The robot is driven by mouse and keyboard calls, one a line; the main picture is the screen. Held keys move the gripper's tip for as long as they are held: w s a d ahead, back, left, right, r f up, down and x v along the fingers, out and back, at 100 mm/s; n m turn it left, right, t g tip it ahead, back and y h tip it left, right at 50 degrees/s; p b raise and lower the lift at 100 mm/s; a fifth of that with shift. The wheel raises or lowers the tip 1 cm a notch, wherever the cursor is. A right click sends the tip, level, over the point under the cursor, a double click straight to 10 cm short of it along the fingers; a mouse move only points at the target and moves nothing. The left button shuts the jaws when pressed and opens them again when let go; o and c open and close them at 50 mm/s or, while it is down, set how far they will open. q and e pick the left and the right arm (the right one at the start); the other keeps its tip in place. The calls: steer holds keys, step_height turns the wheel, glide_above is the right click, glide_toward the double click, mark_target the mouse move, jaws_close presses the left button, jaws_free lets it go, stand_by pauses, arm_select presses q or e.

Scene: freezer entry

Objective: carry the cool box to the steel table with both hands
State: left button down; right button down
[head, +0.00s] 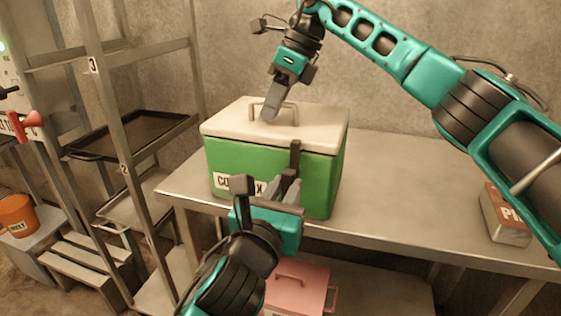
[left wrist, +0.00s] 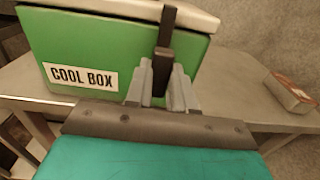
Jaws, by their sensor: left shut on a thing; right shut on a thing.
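The green cool box (head: 325,180) with a white lid (head: 225,127) is upright over the left end of the steel table (head: 420,190); I cannot tell whether its base is fully resting. Its label shows in the left wrist view, where the box (left wrist: 120,45) fills the upper left. My left gripper (head: 290,188) is at the box's front, shut on the dark latch (left wrist: 166,45); its fingers (left wrist: 160,88) close around the latch's lower part. My right gripper (head: 271,108) reaches down from above, shut on the lid handle (head: 294,112). The lid looks closed.
A shelf rack with dark trays (head: 135,133) stands left of the table. A pink box (head: 295,285) sits beneath the table. A labelled carton (head: 505,215) stands at the table's right. The table between is clear. An orange bucket (head: 18,215) is far left.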

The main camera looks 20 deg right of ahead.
arm_select(q)
steer(key=shift+r, duration=0.3)
arm_select(e)
steer(key=shift+r, duration=0.3)
arm_select(q)
steer(key=shift+d+r, duration=0.1)
